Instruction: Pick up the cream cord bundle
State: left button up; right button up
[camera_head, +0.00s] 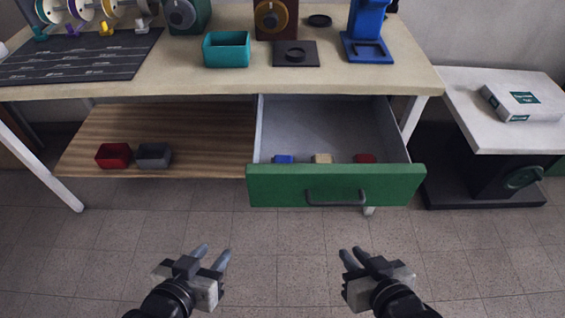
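The cream cord bundle (322,158) lies in the open green-fronted drawer (335,186), near its front panel. It sits between a blue item (284,159) on the left and a red item (365,158) on the right. The front panel hides the lower part of all three. My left gripper (214,254) is in front of the drawer, low and to its left, with its fingers apart and nothing between them. My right gripper (356,256) is below the drawer front, apart from it, with its fingers close together; whether a gap remains is unclear.
A workbench (240,82) stands above, holding a teal bin (227,50), a blue stand (367,45) and a dark mat (80,60). A wooden shelf (200,125) holds red and grey bins. A side table (510,135) stands right. The floor before the drawer is clear.

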aim_at(317, 158)
jog(key=i, duration=0.85)
jog(key=z, duration=0.05)
